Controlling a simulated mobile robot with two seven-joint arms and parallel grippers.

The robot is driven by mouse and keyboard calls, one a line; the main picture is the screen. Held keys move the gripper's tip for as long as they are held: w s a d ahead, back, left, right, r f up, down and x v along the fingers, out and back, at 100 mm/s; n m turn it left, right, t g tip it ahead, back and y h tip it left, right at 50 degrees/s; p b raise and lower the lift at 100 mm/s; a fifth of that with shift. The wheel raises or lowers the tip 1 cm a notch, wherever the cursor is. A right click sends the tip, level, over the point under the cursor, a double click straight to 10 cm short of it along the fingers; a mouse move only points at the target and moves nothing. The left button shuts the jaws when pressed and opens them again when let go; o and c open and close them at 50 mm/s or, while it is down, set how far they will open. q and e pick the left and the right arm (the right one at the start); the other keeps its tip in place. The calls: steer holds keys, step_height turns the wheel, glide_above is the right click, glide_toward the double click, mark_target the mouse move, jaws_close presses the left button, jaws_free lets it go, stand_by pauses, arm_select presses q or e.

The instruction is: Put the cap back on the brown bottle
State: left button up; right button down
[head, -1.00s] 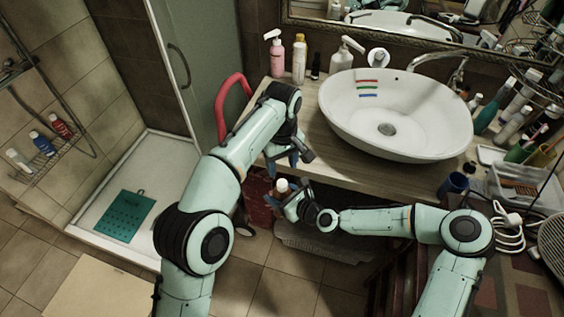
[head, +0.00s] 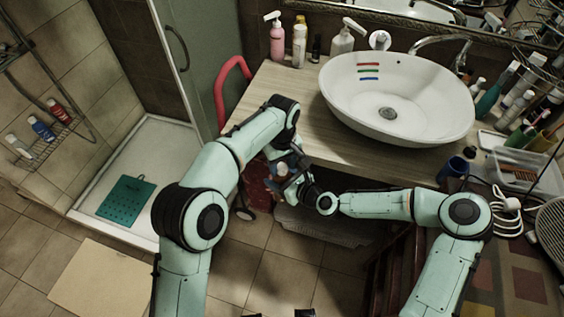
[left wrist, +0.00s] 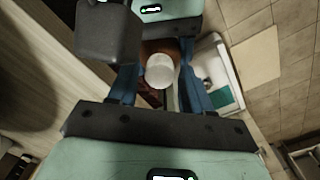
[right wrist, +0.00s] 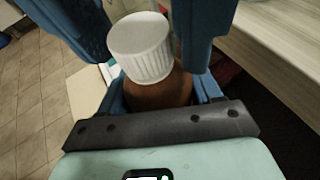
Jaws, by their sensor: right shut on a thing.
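The brown bottle (right wrist: 155,93) stands in my right gripper (head: 284,190), which is shut on it. The white ribbed cap (right wrist: 140,47) sits at the top of the bottle; I cannot tell if it is fully seated. My left gripper (head: 287,162) is open over the bottle. In the left wrist view, its blue fingers stand on either side of the cap (left wrist: 159,70), with gaps between. The right wrist view also shows these fingers beside the cap. The bottle's lower part is mostly hidden by the right gripper.
The wooden counter (head: 310,148) with the white basin (head: 400,135) lies just behind the grippers. A pink pump bottle (head: 276,42) and other bottles stand at its back. A red curved handle (head: 222,85) rises left of the counter. The tiled floor is below.

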arm_select(q)
jaws_close()
steer(key=shift+m, duration=1.6)
steer(key=shift+o, duration=1.6)
jaws_free()
steer(key=shift+r, duration=2.3)
steer(key=shift+c, duration=0.4)
